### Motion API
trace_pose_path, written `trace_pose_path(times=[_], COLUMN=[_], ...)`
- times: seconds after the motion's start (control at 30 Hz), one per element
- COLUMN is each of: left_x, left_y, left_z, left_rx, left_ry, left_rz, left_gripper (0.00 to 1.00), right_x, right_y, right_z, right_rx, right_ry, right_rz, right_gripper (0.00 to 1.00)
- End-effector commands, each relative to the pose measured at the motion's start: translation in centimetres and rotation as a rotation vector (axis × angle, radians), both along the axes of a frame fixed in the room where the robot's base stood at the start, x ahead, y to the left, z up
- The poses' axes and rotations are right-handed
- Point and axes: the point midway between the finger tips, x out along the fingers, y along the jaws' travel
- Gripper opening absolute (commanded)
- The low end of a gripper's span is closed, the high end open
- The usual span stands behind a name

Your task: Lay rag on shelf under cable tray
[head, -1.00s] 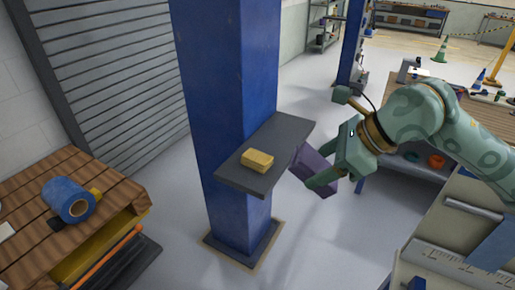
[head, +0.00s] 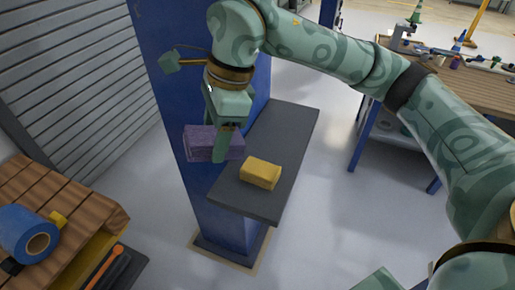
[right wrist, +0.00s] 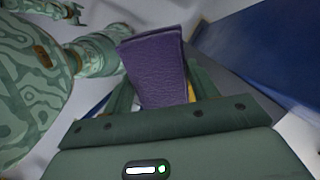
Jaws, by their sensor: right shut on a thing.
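The rag is a folded purple cloth (head: 207,144), also large in the right wrist view (right wrist: 155,68). My right gripper (head: 226,142) is shut on it and holds it in front of the blue column, left of the yellow block in the picture. The shelf (head: 291,135) is a dark grey slab on the column. The rag appears above the shelf's left edge; whether it touches the shelf I cannot tell. No cable tray is recognisable. What looks like my left gripper (right wrist: 72,12) is small at the top left of the right wrist view, its jaws unclear.
A yellow block (head: 260,173) lies on the near part of the shelf. The blue column (head: 176,108) stands behind it. The far right part of the shelf is bare. A wooden bench with a blue roll (head: 22,232) is at lower left; a workbench (head: 462,86) is at right.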

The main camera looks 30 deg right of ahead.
Motion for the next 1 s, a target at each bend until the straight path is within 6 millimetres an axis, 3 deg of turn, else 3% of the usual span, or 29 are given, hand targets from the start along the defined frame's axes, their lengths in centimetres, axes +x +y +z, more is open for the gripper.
trace_pose_path(times=[0.17, 0.37, 0.7, 0.87, 1.0], left_x=[-0.2, -0.3, -0.4, -0.4, -0.5], left_y=[0.0, 0.0, 0.0, 0.0, 0.0], left_z=[-0.9, -1.3, -1.8, -1.8, -2.0], left_rx=[0.001, 0.0, 0.0, -0.001, -0.001], left_ry=[0.005, 0.007, 0.009, 0.01, 0.011], left_rz=[0.0, 0.0, 0.0, 0.0, 0.0], left_gripper=[0.8, 0.8, 0.8, 0.8, 0.8], right_x=[0.2, 0.2, -1.5, -2.2, -0.8], right_y=[-0.8, -4.4, -11.7, -13.6, -14.6], right_z=[-1.4, -3.9, -8.1, -9.0, -10.0], right_rx=[-0.081, -0.146, -0.221, -0.229, -0.23], right_ry=[0.019, 0.056, 0.167, 0.213, 0.227], right_rz=[-0.059, -0.291, -0.881, -1.084, -1.137], right_gripper=[0.4, 0.4, 0.4, 0.4, 0.4])
